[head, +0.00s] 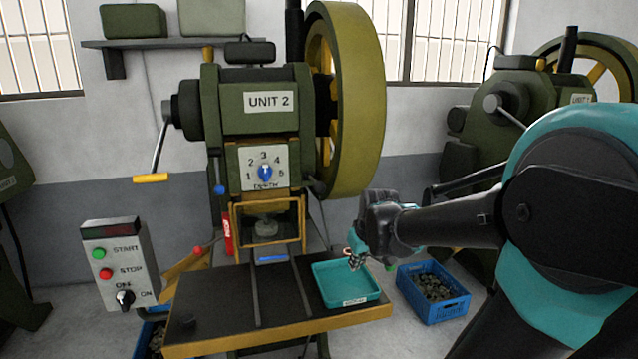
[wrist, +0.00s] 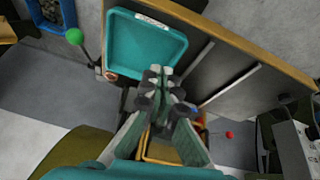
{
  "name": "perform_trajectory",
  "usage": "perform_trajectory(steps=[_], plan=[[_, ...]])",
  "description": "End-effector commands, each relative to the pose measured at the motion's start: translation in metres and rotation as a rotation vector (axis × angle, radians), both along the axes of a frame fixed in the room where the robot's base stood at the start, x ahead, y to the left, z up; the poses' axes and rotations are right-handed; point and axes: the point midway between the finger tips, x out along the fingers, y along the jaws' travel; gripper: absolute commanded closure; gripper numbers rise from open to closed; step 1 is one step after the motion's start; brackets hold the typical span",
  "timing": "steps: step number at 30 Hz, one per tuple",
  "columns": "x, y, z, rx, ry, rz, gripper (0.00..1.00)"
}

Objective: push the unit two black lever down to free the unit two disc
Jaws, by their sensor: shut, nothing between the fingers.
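The unit 2 press (head: 262,125) stands in the middle of the head view, with a numbered dial on its front. No disc can be made out clearly; the frame opening (head: 267,222) is dim inside. My gripper (head: 354,262) is right of that opening, over the back of the teal tray (head: 372,293). In the wrist view my gripper (wrist: 160,75) is shut and empty, beside the tray (wrist: 147,48). A small copper-coloured ring (wrist: 110,75) shows at the tray's corner.
A green-knobbed lever (wrist: 74,37) is near my gripper. A red-knobbed lever (head: 198,250) is left of the opening. The black table (head: 215,305) is mostly bare left of the tray. A control box (head: 119,265) stands left. A blue crate (head: 434,290) is on the floor at right.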

Motion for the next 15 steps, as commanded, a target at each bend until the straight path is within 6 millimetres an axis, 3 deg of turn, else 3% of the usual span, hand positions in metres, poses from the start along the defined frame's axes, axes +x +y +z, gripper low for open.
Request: perform_trajectory(steps=[3, 15], plan=[[0.04, 0.01, 0.038, -0.022, -0.03, 0.099, 1.0], [0.155, 0.049, 0.172, -0.119, -0.154, 0.437, 1.0]])
